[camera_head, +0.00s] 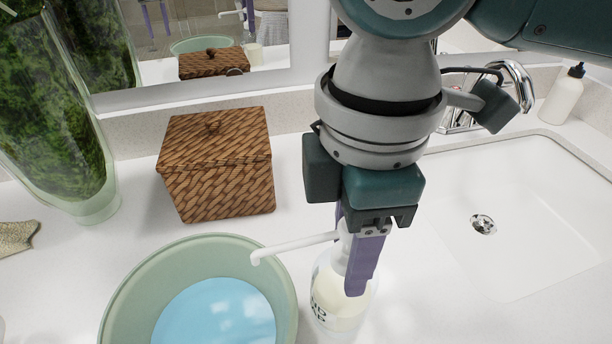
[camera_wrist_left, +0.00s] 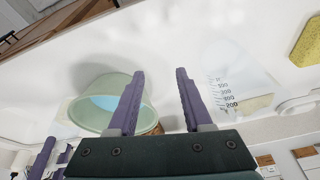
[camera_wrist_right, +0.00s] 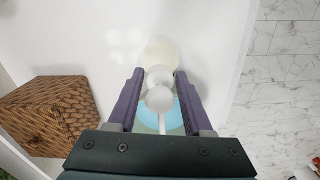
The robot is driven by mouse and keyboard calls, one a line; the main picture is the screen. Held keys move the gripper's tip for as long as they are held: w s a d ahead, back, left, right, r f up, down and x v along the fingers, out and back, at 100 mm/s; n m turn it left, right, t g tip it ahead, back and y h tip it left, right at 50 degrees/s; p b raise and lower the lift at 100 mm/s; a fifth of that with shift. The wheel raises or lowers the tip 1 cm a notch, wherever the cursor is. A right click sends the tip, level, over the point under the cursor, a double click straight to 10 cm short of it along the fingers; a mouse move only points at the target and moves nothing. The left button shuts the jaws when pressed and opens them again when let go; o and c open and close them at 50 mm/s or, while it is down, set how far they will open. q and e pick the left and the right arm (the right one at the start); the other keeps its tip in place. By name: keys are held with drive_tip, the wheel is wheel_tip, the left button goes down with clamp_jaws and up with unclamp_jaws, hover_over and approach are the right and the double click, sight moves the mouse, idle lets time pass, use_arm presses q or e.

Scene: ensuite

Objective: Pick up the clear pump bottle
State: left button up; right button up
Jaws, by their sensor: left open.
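The clear pump bottle (camera_head: 338,302), with pale liquid and dark lettering, stands upright on the counter beside the green bowl. Its white spout (camera_head: 293,244) reaches left over the bowl rim. My right gripper (camera_head: 352,278) points down over the bottle, fingers on either side of its neck. In the right wrist view the white pump head (camera_wrist_right: 159,98) lies between the open fingers (camera_wrist_right: 159,72), with gaps seen on both sides. My left gripper (camera_wrist_left: 160,73) is open and empty in the left wrist view; it is outside the head view.
The green bowl (camera_head: 124,296) holds blue liquid. A lidded wicker box (camera_head: 222,178) stands behind it, and a glass vase (camera_head: 98,207) with greenery is at left. The sink (camera_head: 540,215) is at right, with a white dispenser (camera_head: 562,98) behind. A graduated clear container (camera_wrist_left: 232,80) shows in the left wrist view.

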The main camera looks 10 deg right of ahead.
drive_tip(key=c, duration=0.7)
clamp_jaws()
drive_tip(key=shift+d+f, duration=0.1)
